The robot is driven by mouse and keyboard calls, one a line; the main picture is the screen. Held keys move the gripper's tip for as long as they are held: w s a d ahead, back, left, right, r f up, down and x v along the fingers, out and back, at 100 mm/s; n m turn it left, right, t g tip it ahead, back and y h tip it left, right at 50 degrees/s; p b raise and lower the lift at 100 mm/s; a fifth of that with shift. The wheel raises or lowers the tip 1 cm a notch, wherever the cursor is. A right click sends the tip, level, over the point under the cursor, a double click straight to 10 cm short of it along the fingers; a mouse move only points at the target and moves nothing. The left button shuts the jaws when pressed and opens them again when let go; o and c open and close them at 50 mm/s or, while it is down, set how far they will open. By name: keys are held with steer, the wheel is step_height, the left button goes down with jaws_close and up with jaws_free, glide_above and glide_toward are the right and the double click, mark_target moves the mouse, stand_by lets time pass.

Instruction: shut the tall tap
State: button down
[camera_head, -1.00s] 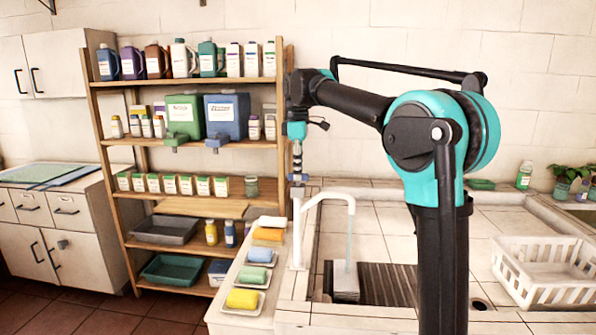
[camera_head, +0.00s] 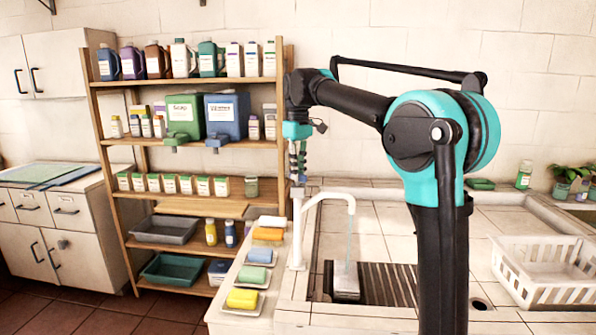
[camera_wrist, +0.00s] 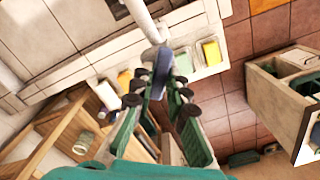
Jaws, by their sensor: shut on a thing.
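The tall white tap (camera_head: 298,235) rises from the left of the basin, and its arched spout bends to the right. A thin stream of water (camera_head: 349,240) falls from the spout into the basin. My gripper (camera_head: 298,178) points down over the top of the tap's upright. In the wrist view my gripper (camera_wrist: 165,78) is shut around the blue lever (camera_wrist: 161,66) on the tap, with dark finger pads on both sides. The fingers hide part of the lever. The white tap pipe (camera_wrist: 143,20) also shows there, beyond the lever.
Sponges on small dishes (camera_head: 257,256) line the ledge left of the tap. A wooden shelf (camera_head: 185,85) with bottles stands behind to the left. A white basket (camera_head: 545,275) is at right. A grey block (camera_head: 345,280) sits under the stream.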

steer(key=m, duration=0.5)
steer(key=shift+m, duration=0.3)
steer(key=m, duration=0.4)
steer(key=shift+m, duration=0.7)
steer(key=c, duration=1.5)
jaws_free()
step_height(320, 180, up, 12)
